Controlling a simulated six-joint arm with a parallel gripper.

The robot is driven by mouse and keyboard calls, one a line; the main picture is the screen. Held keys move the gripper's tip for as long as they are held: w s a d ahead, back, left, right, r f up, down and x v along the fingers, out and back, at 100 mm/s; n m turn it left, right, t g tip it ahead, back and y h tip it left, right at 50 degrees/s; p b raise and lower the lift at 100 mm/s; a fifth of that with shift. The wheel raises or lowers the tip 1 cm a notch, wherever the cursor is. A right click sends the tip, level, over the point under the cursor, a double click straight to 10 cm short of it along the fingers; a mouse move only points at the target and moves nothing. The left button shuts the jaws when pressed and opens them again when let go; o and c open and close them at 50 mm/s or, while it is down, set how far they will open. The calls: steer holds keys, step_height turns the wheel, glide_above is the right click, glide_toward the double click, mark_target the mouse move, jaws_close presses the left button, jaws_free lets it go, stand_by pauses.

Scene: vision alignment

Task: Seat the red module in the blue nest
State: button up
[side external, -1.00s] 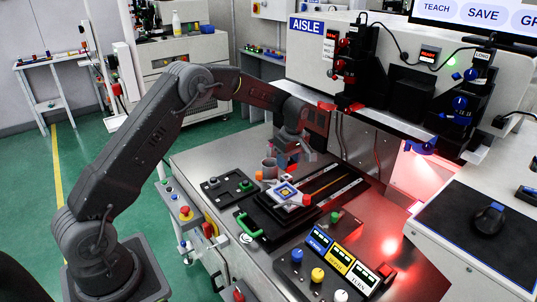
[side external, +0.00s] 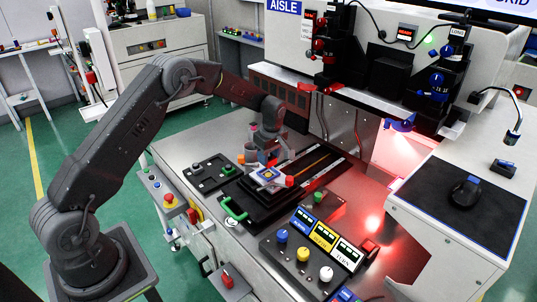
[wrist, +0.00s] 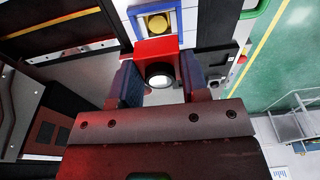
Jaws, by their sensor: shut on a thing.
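The red module (wrist: 156,48) is between the two blue-padded fingers of my gripper (wrist: 160,80) in the wrist view. A dark round part with a bright white centre sits on its near side. The blue nest (wrist: 137,24), a square frame with a yellow disc inside, appears just beyond the module. The module overlaps its near edge in the picture; I cannot tell the height gap. In the side view my gripper (side external: 268,146) is just behind the nest (side external: 267,174), which sits on a black slide. The module is not clearly visible there.
A grey cup (side external: 250,153) and an orange piece (side external: 240,158) stand close to my gripper. A red knob (side external: 290,181) is beside the nest. A green handle (side external: 234,209) and button panel (side external: 312,250) lie in front. The machine housing (side external: 380,75) rises behind.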

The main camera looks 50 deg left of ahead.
steer(key=shift+f, duration=2.1)
steer(key=o, duration=1)
steer(key=r, duration=0.4)
steer(key=d+r, duration=0.1)
steer(key=r, duration=0.8)
steer(key=shift+w+d, duration=0.1)
steer(key=shift+d, duration=0.2)
steer(key=shift+r, duration=0.35)
